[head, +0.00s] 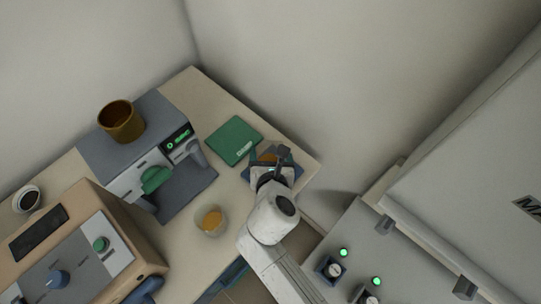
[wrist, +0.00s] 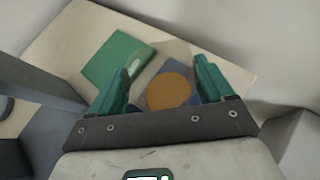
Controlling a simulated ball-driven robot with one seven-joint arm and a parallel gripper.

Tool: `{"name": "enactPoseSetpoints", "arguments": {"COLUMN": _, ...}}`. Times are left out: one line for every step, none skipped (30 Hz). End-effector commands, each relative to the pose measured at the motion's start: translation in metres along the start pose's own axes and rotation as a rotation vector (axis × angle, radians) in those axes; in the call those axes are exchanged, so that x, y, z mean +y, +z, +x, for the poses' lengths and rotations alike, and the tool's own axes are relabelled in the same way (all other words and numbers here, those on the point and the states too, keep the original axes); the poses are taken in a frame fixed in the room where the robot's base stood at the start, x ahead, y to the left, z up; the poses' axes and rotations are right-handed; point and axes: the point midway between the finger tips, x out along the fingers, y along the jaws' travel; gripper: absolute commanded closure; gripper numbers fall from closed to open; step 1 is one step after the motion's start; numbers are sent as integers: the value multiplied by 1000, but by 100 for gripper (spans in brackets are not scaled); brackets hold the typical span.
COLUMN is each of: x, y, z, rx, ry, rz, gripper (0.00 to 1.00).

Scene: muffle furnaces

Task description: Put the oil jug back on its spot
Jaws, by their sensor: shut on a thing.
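The oil jug (wrist: 168,91) shows in the wrist view as a round amber surface between the two green fingers. Its clear walls are hard to make out. My gripper (wrist: 166,84) is shut on it. The blue mat (wrist: 149,73) also shows beneath the jug in the wrist view. I cannot tell whether the jug touches the mat.
A green book-like block (head: 233,141) lies beside the mat. A clear cup of amber liquid (head: 211,220) stands nearer. A coffee machine (head: 150,160) with a brown pot (head: 121,121) stands left. A muffle furnace (head: 460,160) is at right. The wall is close behind.

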Motion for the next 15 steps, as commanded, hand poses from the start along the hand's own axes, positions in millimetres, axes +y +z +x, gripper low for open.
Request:
{"name": "enactPoseSetpoints", "arguments": {"x": 0, "y": -3, "z": 2, "rx": -1, "ry": 1, "rz": 1, "gripper": 100}}
{"name": "enactPoseSetpoints", "arguments": {"x": 0, "y": -4, "z": 2, "rx": -1, "ry": 1, "rz": 1, "gripper": 100}}
{"name": "enactPoseSetpoints", "arguments": {"x": 0, "y": -4, "z": 3, "rx": -2, "ry": 1, "rz": 1, "gripper": 100}}
{"name": "enactPoseSetpoints", "arguments": {"x": 0, "y": -4, "z": 3, "rx": -2, "ry": 1, "rz": 1, "gripper": 100}}
{"name": "enactPoseSetpoints", "arguments": {"x": 0, "y": -4, "z": 3, "rx": -2, "ry": 1, "rz": 1, "gripper": 100}}
{"name": "enactPoseSetpoints", "arguments": {"x": 0, "y": -4, "z": 3, "rx": -2, "ry": 1, "rz": 2, "gripper": 100}}
{"name": "enactPoseSetpoints", "arguments": {"x": 0, "y": -4, "z": 3, "rx": -2, "ry": 1, "rz": 2, "gripper": 100}}
{"name": "enactPoseSetpoints", "arguments": {"x": 0, "y": -4, "z": 3, "rx": -2, "ry": 1, "rz": 2, "gripper": 100}}
{"name": "enactPoseSetpoints", "arguments": {"x": 0, "y": -4, "z": 3, "rx": -2, "ry": 1, "rz": 2, "gripper": 100}}
{"name": "enactPoseSetpoints", "arguments": {"x": 0, "y": -4, "z": 3, "rx": -2, "ry": 1, "rz": 1, "gripper": 100}}
{"name": "enactPoseSetpoints", "arguments": {"x": 0, "y": -5, "z": 3, "rx": -2, "ry": 1, "rz": 1, "gripper": 100}}
{"name": "enactPoseSetpoints", "arguments": {"x": 0, "y": -5, "z": 3, "rx": -1, "ry": 0, "rz": 1, "gripper": 18}}
{"name": "enactPoseSetpoints", "arguments": {"x": 0, "y": -5, "z": 3, "rx": -1, "ry": 0, "rz": 1, "gripper": 15}}
{"name": "enactPoseSetpoints", "arguments": {"x": 0, "y": -5, "z": 3, "rx": -1, "ry": 0, "rz": 1, "gripper": 12}}
{"name": "enactPoseSetpoints", "arguments": {"x": 0, "y": -5, "z": 3, "rx": -1, "ry": 0, "rz": 1, "gripper": 8}}
